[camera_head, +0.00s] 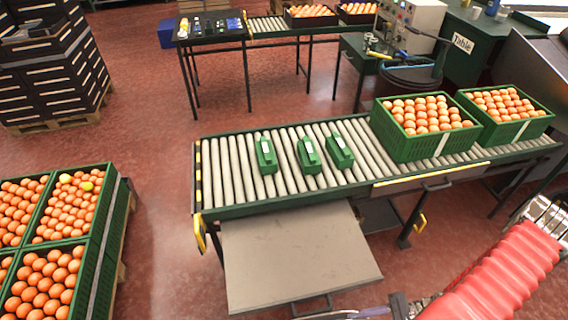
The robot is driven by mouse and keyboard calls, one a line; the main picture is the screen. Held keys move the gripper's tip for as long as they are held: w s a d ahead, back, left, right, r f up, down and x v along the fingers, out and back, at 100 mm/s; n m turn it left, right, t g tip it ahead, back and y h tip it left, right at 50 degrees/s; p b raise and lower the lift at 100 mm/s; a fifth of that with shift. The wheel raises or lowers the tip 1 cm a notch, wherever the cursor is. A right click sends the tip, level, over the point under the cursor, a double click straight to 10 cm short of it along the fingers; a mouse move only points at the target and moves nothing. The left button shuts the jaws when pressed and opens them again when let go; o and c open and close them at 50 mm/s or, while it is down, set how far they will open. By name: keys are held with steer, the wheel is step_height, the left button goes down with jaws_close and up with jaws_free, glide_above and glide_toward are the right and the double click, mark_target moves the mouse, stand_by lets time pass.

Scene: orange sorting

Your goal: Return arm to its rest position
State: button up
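Part of my arm shows at the lower right as a red ribbed sleeve (500,275) with a silvery ribbed piece (543,214) at its upper end. Dark and metallic parts show at the bottom edge, left of the sleeve, and are cut off by the frame. I cannot make out my gripper or its fingers. The visible part of the arm is in front of the roller conveyor, apart from the crates on it.
The roller conveyor (225,172) carries three green devices (308,155) and two green crates (405,145) of oranges. A grey-brown panel (290,255) juts from its front. More orange crates (97,235) stand at left. Black crates (50,85) are stacked behind. Red floor between is clear.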

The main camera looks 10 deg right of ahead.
steer(key=w+d+r+n+g+h, duration=0.1)
steer(key=w+r+n+h, duration=0.2)
steer(key=r, duration=0.5)
steer(key=w+d+r+g+h, duration=0.15)
steer(key=r+h, duration=0.25)
steer(key=r, duration=0.4)
steer(key=w+d+r+n+g+h, duration=0.15)
steer(key=w+r+h, duration=0.25)
steer(key=r, duration=0.4)
steer(key=a+r+n+t+h, duration=0.1)
steer(key=a+r+n+t, duration=0.1)
steer(key=a+r, duration=0.3)
steer(key=w+a+r+n+t+h, duration=0.1)
steer(key=a+r+n+t, duration=0.2)
steer(key=r, duration=0.7)
steer(key=a+r+n+t+h, duration=0.1)
steer(key=a+r+n+t, duration=0.1)
steer(key=a+r, duration=0.5)
steer(key=shift+w+r+t, duration=0.25)
steer(key=shift+r+t, duration=0.45)
steer(key=shift+r, duration=0.1)
steer(key=shift+n, duration=0.25)
